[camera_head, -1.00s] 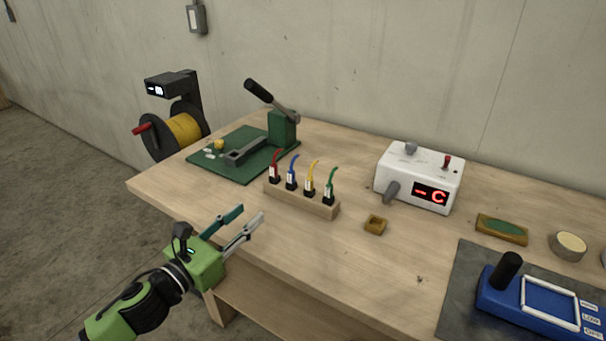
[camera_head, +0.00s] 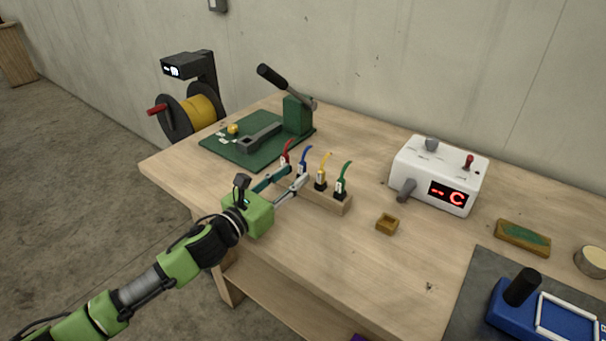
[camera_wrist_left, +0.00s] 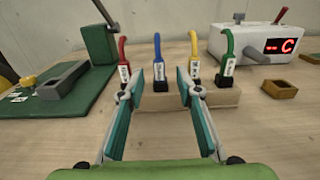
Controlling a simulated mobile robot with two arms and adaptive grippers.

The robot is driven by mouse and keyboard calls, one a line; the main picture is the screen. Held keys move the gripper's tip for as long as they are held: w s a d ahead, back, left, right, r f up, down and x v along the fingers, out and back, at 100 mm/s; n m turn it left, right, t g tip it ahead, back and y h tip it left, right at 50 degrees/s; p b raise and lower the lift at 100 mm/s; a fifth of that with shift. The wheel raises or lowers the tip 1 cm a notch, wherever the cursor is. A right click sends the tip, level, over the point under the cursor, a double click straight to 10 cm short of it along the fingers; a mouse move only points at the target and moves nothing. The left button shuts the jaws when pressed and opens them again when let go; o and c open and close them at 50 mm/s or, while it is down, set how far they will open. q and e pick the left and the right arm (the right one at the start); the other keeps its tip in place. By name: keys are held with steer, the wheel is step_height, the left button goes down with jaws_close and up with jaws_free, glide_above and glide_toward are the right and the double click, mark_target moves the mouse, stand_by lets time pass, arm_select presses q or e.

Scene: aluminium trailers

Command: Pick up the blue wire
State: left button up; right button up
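The blue wire (camera_head: 306,155) stands upright in a wooden block (camera_head: 325,200), between the red wire (camera_head: 286,151) and the yellow wire (camera_head: 323,165). My left gripper (camera_head: 288,177) is at the front of the block, pointing toward the blue wire. In the left wrist view the blue wire (camera_wrist_left: 158,60) shows between the two open fingers (camera_wrist_left: 158,88), with its black base in the block. The fingers appear apart from the wire, with nothing between them gripped. My right gripper is not in view.
The yellow wire and green wire (camera_head: 345,172) stand close by in the same block. A green press (camera_head: 297,116) is behind left, a white box with a red display (camera_head: 440,175) to the right, and a small wooden holder (camera_head: 387,224) in front of it.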

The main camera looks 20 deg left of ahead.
mark_target(300, 167)
arm_select(q)
steer(key=shift+r+x, duration=0.1)
steer(key=shift+x, duration=1.3)
steer(key=shift+r+x, duration=0.15)
steer(key=shift+x, duration=1.25)
jaws_close()
